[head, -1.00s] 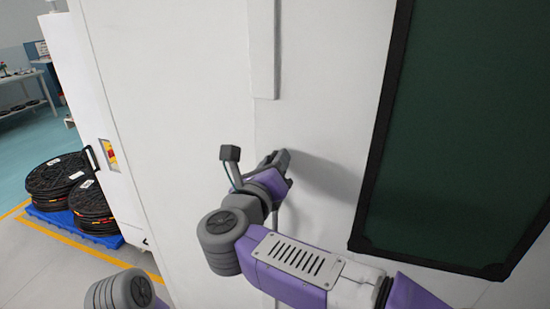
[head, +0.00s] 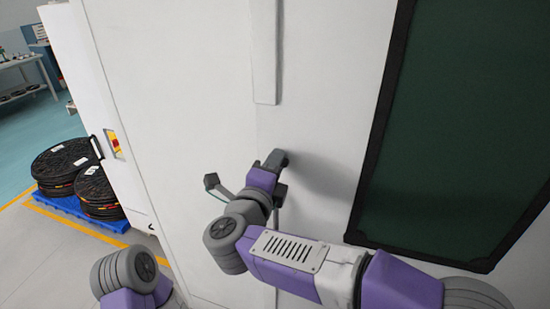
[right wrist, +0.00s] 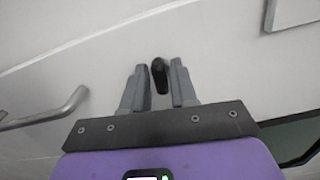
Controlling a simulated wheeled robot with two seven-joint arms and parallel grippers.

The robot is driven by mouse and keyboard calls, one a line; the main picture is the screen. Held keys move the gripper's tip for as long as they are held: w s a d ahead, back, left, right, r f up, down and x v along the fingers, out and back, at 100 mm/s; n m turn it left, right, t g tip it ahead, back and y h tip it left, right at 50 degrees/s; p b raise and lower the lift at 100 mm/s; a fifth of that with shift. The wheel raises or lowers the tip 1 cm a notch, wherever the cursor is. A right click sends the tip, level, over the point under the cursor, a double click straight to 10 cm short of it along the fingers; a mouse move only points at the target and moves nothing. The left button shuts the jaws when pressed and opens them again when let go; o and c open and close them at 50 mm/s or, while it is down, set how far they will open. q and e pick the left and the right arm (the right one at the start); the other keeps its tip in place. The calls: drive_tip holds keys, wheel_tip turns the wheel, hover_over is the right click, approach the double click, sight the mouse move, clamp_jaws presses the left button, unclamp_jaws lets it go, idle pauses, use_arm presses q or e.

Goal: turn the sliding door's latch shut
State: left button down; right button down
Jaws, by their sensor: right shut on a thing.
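The latch (right wrist: 159,76) is a small dark knob on the white door panel (right wrist: 215,45) in the right wrist view. It stands between the two grey fingers of my right gripper (right wrist: 159,88), which is shut on it, though a thin gap seems to show on the left side. In the head view my right gripper (head: 274,160) reaches the white panel below a vertical strip, and it hides the latch there. My left gripper is out of view; only part of my left arm shows at the bottom left.
A bent metal bar handle (right wrist: 55,112) is on the left in the right wrist view. A dark green window with a black frame (head: 366,165) is right of my gripper. Black reels (head: 68,165) lie on a blue pallet at the left.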

drive_tip(key=shift+n+p, duration=0.3)
drive_tip(key=shift+n, duration=0.3)
drive_tip(key=c, duration=1.1)
unclamp_jaws()
drive_tip(key=v, duration=0.7)
drive_tip(key=shift+s+a, duration=0.1)
drive_tip(key=shift+s, duration=0.15)
